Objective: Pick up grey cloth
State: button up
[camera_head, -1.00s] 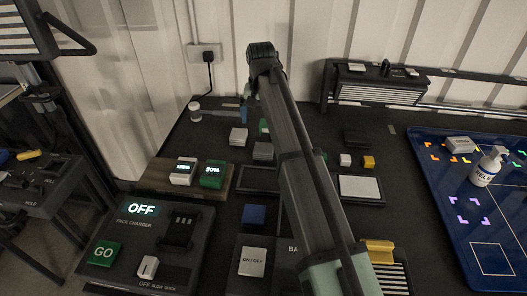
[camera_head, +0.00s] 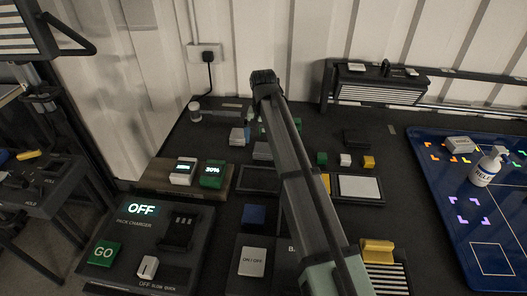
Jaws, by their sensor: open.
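A light grey folded piece (camera_head: 237,137) and a darker grey piece (camera_head: 262,151) lie on the dark bench left of my arm. I cannot tell for certain which is the grey cloth. My arm crosses the middle of the head view and hides most of my gripper. My gripper is open; no held thing shows.
A pack charger panel (camera_head: 140,243) stands front left, with a white and a green pack (camera_head: 212,175) on a wooden block behind it. A blue tray (camera_head: 440,190) with a white bottle (camera_head: 488,167) is at the right. Small green, white and yellow blocks lie right of my arm.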

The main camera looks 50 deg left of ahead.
aim_at(264, 148)
notch_tip(264, 148, down, 5)
jog(key=shift+r, duration=0.1)
dwell(0.3)
jog(key=c, duration=0.9)
jog(key=shift+c, duration=0.2)
